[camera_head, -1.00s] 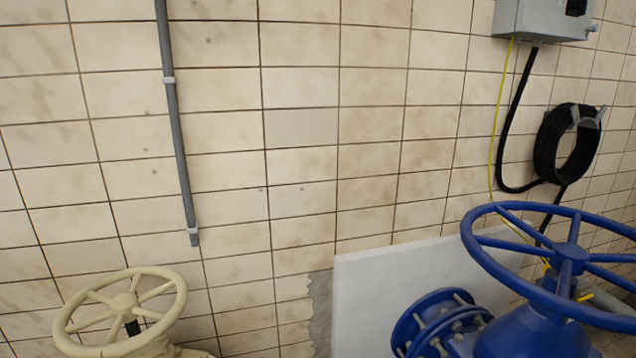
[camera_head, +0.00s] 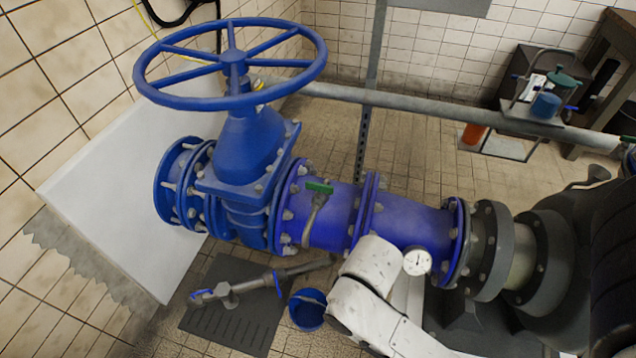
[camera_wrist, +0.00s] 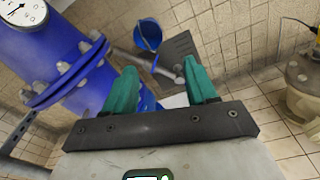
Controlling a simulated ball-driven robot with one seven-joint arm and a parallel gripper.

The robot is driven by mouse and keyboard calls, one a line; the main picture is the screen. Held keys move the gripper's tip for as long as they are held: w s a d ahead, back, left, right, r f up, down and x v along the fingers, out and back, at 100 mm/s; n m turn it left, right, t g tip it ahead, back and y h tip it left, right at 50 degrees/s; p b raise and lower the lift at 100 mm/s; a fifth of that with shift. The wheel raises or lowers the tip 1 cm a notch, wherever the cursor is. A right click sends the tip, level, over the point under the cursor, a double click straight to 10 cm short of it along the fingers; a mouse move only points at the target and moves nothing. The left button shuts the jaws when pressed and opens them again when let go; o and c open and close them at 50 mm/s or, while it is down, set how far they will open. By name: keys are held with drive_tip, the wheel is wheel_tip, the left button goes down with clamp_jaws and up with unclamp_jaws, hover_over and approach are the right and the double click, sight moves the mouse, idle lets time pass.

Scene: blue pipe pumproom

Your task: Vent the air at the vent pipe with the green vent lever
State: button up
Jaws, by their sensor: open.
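The green vent lever (camera_head: 320,187) sits on top of a small thin vent pipe (camera_head: 311,222) that rises beside the blue main pipe, just right of the big valve's flange. My white arm reaches in at the bottom of the head view, below and right of the lever; my gripper is hidden there. In the wrist view my gripper (camera_wrist: 161,85) has two green fingers apart with nothing held between them. A blue bucket (camera_wrist: 148,35) and the floor lie beyond the fingers. The lever is not recognisable in the wrist view.
A blue gate valve with handwheel (camera_head: 232,70) stands left of the lever. A pressure gauge (camera_head: 417,262) is on the blue pipe, close to my arm. The bucket (camera_head: 307,309) stands on the floor below. A long grey pipe (camera_head: 440,107) crosses behind.

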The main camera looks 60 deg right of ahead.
drive_tip(key=shift+c, duration=0.4)
drive_tip(key=shift+w+d+f, duration=0.1)
drive_tip(key=shift+w, duration=0.05)
drive_tip(key=shift+c, duration=0.9)
drive_tip(key=w+d+f+m+y, duration=0.1)
drive_tip(key=w+m, duration=0.1)
drive_tip(key=m, duration=0.1)
drive_tip(key=w+d+f+m+t+y, duration=0.1)
drive_tip(key=w+d+m, duration=0.1)
drive_tip(key=m, duration=0.2)
drive_tip(key=w+d+f+m+y, duration=0.1)
drive_tip(key=w+d+m, duration=0.1)
drive_tip(key=m, duration=0.1)
drive_tip(key=shift+w+f+m+t+p, duration=0.25)
drive_tip(key=shift+f+m+t+p, duration=0.05)
drive_tip(key=shift+f+p, duration=0.1)
drive_tip(key=shift+c, duration=0.5)
drive_tip(key=m+t+y, duration=0.1)
drive_tip(key=m+t, duration=0.9)
drive_tip(key=m, duration=1.3)
approach(323, 185)
drive_tip(key=x, duration=1)
drive_tip(key=shift+w+f, duration=0.1)
drive_tip(key=shift+w, duration=0.15)
drive_tip(key=shift+c, duration=0.4)
clamp_jaws()
